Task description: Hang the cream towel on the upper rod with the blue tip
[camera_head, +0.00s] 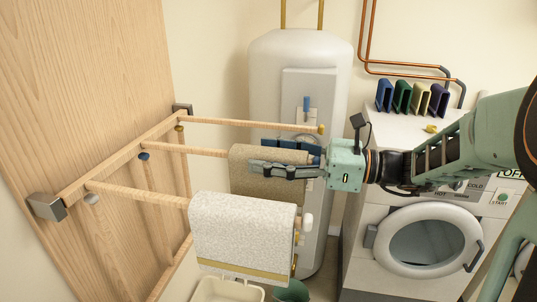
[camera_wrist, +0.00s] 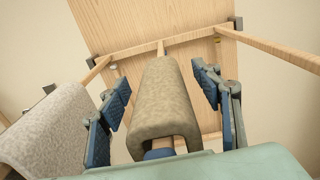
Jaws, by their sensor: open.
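A beige towel (camera_head: 262,185), seemingly the cream one, hangs over the middle upper rod (camera_head: 190,149). In the wrist view the towel (camera_wrist: 165,95) lies along this rod, with the rod's blue tip (camera_wrist: 158,153) at its near end. My gripper (camera_head: 255,168) is at the towel's top; in the wrist view its open blue-padded fingers (camera_wrist: 160,75) stand on either side of the towel, with gaps showing. A paler off-white towel (camera_head: 242,230) with a yellow band hangs on the front upper rod (camera_head: 140,193), which has a white tip (camera_head: 307,221). It hides part of the beige towel's lower end.
The back upper rod (camera_head: 245,123), with a yellow tip, is bare. The rack is on a wooden panel (camera_head: 90,90). A water heater (camera_head: 300,60) stands behind, a washing machine (camera_head: 380,225) to the right. A cream basket (camera_head: 225,290) and a green bucket (camera_head: 291,292) are below.

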